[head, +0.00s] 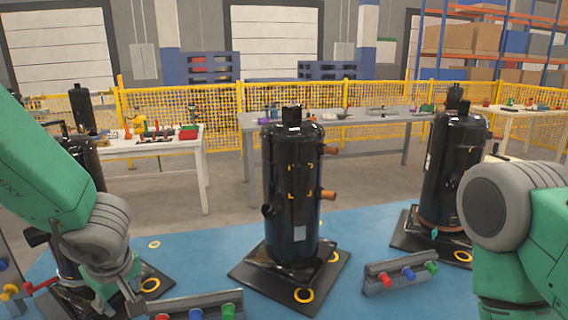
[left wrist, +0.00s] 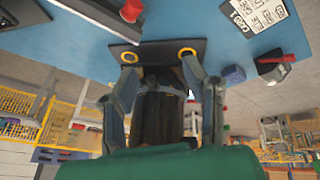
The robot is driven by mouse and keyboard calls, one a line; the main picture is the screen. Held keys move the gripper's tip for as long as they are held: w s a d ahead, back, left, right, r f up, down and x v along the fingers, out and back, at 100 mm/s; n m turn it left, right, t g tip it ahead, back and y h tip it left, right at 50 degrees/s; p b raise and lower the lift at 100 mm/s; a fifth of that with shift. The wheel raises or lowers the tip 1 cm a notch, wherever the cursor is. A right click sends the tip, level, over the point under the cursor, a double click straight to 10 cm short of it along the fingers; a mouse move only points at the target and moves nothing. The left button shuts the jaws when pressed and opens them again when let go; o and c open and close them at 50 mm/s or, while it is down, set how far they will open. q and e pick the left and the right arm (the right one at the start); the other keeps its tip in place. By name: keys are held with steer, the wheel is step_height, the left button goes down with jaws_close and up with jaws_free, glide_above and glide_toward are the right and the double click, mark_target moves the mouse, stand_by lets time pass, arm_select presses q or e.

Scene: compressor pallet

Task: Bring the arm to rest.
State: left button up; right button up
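My left gripper (head: 118,290) points down at the lower left of the head view, in front of the left black compressor (head: 84,165), and partly covers it. In the left wrist view the picture is upside down; the two fingers of the left gripper (left wrist: 158,72) stand apart. A dark compressor (left wrist: 158,112) shows beyond and between them, on a black base plate with yellow rings. I cannot tell whether the fingers touch it. My right arm (head: 510,215) shows at the right of the head view; its gripper is out of view.
A middle compressor (head: 291,190) and a right compressor (head: 450,170) stand upright on the blue pallet (head: 205,245). Racks of coloured plugs (head: 400,272) and (head: 205,305) lie at the front. Behind are a white table (head: 155,148), a grey table (head: 340,122) and yellow fencing (head: 225,100).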

arm_select(q)
steer(key=s+a+f+m, duration=0.1)
steer(key=s+f+m, duration=0.2)
steer(key=f, duration=0.3)
steer(key=s+a+f+m, duration=0.1)
steer(key=s+f+m, duration=0.1)
steer(key=s+f, duration=0.3)
steer(key=s+f+m, duration=0.3)
steer(key=s+f, duration=0.1)
steer(key=f, duration=0.3)
steer(key=shift+s+a+f+m+g, duration=0.1)
steer(key=shift+s+a+m+g, duration=0.2)
steer(key=shift+a, duration=0.1)
steer(key=s+d+f+m+g+h, duration=0.2)
steer(key=s+f, duration=0.5)
steer(key=s, duration=0.7)
steer(key=shift+d+m+h, duration=0.6)
steer(key=shift+m, duration=0.7)
